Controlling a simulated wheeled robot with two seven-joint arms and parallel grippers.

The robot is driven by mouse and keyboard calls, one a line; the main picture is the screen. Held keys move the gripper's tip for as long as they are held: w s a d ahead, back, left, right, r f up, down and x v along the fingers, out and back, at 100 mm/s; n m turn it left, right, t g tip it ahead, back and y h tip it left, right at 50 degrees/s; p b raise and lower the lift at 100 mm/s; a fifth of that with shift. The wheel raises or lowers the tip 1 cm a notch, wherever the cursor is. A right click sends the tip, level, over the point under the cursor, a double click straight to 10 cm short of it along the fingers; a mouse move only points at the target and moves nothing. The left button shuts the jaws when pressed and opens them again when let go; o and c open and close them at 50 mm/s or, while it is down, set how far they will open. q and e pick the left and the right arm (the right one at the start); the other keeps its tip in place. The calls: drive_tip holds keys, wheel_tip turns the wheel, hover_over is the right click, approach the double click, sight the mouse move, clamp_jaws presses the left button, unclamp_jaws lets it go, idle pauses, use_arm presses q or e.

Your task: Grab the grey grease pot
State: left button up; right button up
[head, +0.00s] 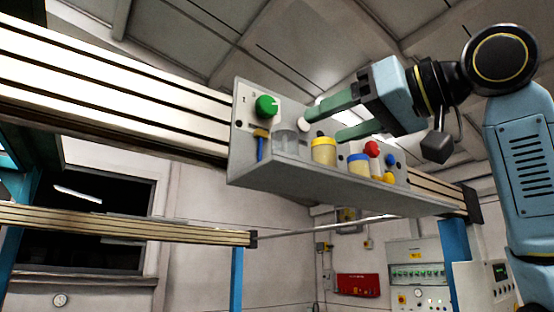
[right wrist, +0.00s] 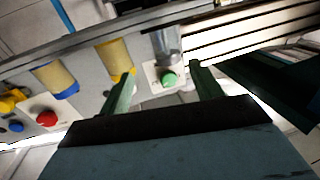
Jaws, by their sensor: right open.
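The grey grease pot (head: 286,142) stands at the left end of a grey shelf (head: 310,172) on the gantry beam, in the head view. In the right wrist view the grey pot (right wrist: 167,45) is at the top centre, beyond the fingertips. My right gripper (head: 325,124) comes in from the right with its fingers apart and nothing between them, a little up and right of the pot. In the right wrist view its fingers (right wrist: 162,72) appear on either side of the green knob (right wrist: 168,80). My left gripper is not in view.
A yellow-capped pot (head: 324,151) stands right of the grey one, then a blue-capped pot (head: 358,164). A yellow-and-blue item (head: 260,143) hangs at the left.

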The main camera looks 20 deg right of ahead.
sight(295, 130)
drive_tip(key=shift+w+a+r+p, duration=0.1)
drive_tip(key=shift+a+r+p, duration=0.15)
drive_tip(key=shift+a, duration=0.3)
drive_tip(key=shift+w+a+r+p, duration=0.15)
drive_tip(key=shift+a+p, duration=0.15)
drive_tip(key=shift+a, duration=0.2)
drive_tip(key=x, duration=0.3)
drive_tip(key=shift+w+f+p, duration=0.1)
drive_tip(key=shift+w+p, duration=0.1)
drive_tip(key=shift+p, duration=0.2)
drive_tip(key=p+x, duration=0.1)
drive_tip(key=x, duration=0.1)
drive_tip(key=shift+w+a+p, duration=0.25)
drive_tip(key=shift+p, duration=0.1)
drive_tip(key=p+x, duration=0.1)
drive_tip(key=x, duration=0.2)
drive_tip(key=shift+d, duration=0.1)
drive_tip(key=shift+w+f, duration=0.1)
drive_tip(key=shift+w, duration=0.2)
drive_tip(key=shift+s, duration=0.2)
drive_tip(key=shift+c, duration=1.4)
drive_tip(key=c, duration=0.8)
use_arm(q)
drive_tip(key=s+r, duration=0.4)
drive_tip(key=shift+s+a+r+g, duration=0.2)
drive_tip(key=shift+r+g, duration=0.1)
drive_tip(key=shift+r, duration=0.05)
use_arm(e)
drive_tip(key=shift+c, duration=0.2)
